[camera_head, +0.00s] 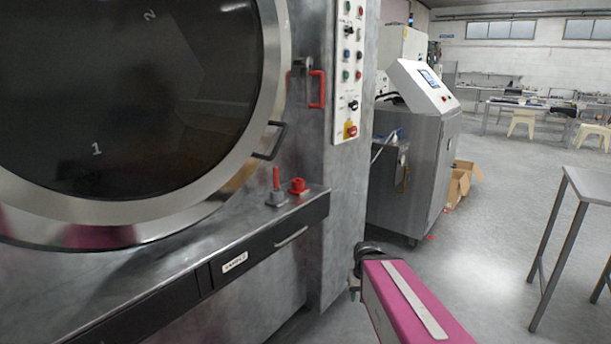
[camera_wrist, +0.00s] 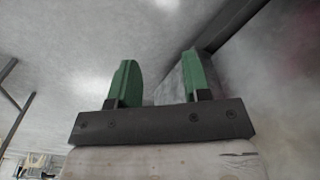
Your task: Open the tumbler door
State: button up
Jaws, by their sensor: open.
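The round tumbler door (camera_head: 130,110) fills the left of the head view, with dark glass and a broad metal ring. It looks shut. A dark handle (camera_head: 270,141) sits on the ring's right edge. A red latch handle (camera_head: 317,89) is mounted on the frame just right of the door. In the wrist view my gripper (camera_wrist: 163,85) has its two green fingers apart with nothing between them. In the head view my pink arm is at the bottom centre, low and to the right of the machine, away from the door. The fingertips are hard to make out there.
A ledge (camera_head: 150,271) with two red-topped fittings (camera_head: 287,192) juts out below the door. A control panel (camera_head: 350,70) is on the column. A grey console machine (camera_head: 410,160) stands behind, and a metal table (camera_head: 590,186) at right. Floor between is clear.

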aim_at(33, 215)
jog(key=k+l, duration=0.2)
jog(key=k, duration=0.3)
jog(key=u, duration=1.35)
jog(key=i+j+u, duration=0.15)
jog(key=i+u, duration=0.25)
jog(key=k+j+z, duration=0.15)
jog(key=k, duration=0.65)
jog(key=i+j, duration=0.2)
jog(key=i, duration=0.25)
